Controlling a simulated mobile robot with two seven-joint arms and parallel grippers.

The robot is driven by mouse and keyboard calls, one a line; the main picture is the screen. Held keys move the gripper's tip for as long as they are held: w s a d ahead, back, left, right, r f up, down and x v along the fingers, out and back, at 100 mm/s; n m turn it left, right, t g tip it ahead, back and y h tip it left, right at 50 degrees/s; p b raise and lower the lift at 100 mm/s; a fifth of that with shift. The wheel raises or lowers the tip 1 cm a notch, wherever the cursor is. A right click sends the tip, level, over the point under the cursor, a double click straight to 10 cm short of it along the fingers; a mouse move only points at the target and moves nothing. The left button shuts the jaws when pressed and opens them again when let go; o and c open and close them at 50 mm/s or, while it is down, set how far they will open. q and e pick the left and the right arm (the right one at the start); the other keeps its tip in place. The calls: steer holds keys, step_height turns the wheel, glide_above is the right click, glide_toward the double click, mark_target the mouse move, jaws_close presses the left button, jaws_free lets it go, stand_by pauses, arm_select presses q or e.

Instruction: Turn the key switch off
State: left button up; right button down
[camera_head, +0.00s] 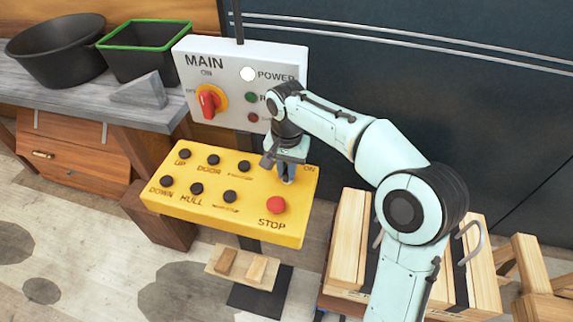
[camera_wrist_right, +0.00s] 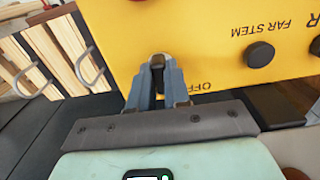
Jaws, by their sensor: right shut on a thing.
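The yellow control box (camera_head: 240,212) carries several black buttons and a red STOP button (camera_head: 277,204). My right gripper (camera_head: 286,180) is at the upper right corner of the box, with the letters ON beside it. In the right wrist view its two fingers (camera_wrist_right: 158,88) are closed together on the dark key switch (camera_wrist_right: 157,62), most of which they hide. An OFF label shows just right of the fingers in that view. Which way the key points cannot be told. My left gripper is not in view.
A white MAIN panel (camera_head: 221,62) with a red rotary switch (camera_head: 208,101) stands behind the yellow box. A grey bench (camera_head: 60,97) at the left holds a black tub (camera_head: 57,50) and a green-rimmed bin (camera_head: 147,53). Wooden crates (camera_head: 347,240) stand at the right.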

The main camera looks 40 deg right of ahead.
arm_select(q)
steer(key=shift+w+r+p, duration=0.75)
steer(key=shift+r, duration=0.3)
arm_select(e)
steer(key=n, duration=0.6)
steer(key=shift+d, duration=0.1)
steer(key=shift+n, duration=0.3)
steer(key=c, duration=1.1)
jaws_free()
steer(key=shift+r, duration=0.1)
arm_select(q)
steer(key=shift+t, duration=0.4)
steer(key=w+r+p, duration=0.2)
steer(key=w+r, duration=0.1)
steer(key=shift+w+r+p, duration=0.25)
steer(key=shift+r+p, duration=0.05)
steer(key=shift+p, duration=0.05)
arm_select(e)
step_height(320, 180, up, 13)
steer(key=shift+r, duration=0.15)
